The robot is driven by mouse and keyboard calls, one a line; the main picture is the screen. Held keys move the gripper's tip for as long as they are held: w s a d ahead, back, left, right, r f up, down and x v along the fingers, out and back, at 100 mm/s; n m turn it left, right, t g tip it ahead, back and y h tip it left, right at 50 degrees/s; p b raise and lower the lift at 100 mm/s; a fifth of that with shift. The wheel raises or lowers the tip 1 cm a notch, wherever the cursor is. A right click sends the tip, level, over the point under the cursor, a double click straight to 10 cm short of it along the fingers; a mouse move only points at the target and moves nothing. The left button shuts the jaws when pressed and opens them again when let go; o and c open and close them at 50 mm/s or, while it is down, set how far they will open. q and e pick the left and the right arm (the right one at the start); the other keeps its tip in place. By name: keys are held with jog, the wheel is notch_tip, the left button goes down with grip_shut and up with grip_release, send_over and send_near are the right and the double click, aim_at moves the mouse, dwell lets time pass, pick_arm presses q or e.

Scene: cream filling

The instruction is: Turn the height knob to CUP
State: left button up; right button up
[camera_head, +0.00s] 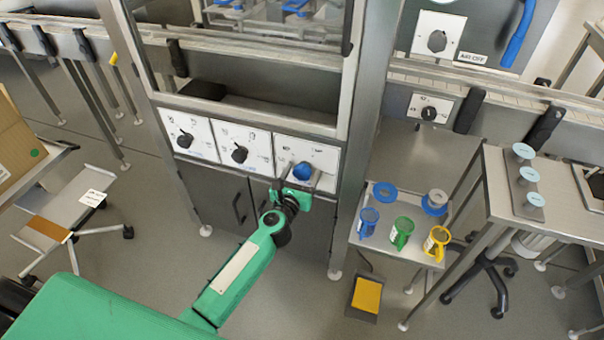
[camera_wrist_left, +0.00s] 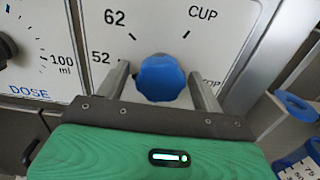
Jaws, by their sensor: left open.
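The height knob is a blue scalloped knob (camera_head: 302,171) on the rightmost white dial panel (camera_head: 322,154) of the machine. In the left wrist view the blue knob (camera_wrist_left: 160,78) sits between the two fingers of my left gripper (camera_wrist_left: 162,82). The fingers stand apart on either side of it, with a gap visible on each side. The panel (camera_wrist_left: 165,22) shows marks 52, 62, CUP and a partly hidden label at lower right. The knob's pointer is not visible, so its setting cannot be told. In the head view my left gripper (camera_head: 297,188) is in front of the panel. My right gripper is not in view.
Two panels with black knobs (camera_head: 239,154) (camera_head: 185,140) are left of the blue knob. A metal frame post (camera_head: 352,120) stands just right of the panel. A small table (camera_head: 400,249) with blue, green and yellow cups is at the right.

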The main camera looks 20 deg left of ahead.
pick_arm(q)
jog(key=shift+w, duration=0.2)
jog(key=c, duration=1)
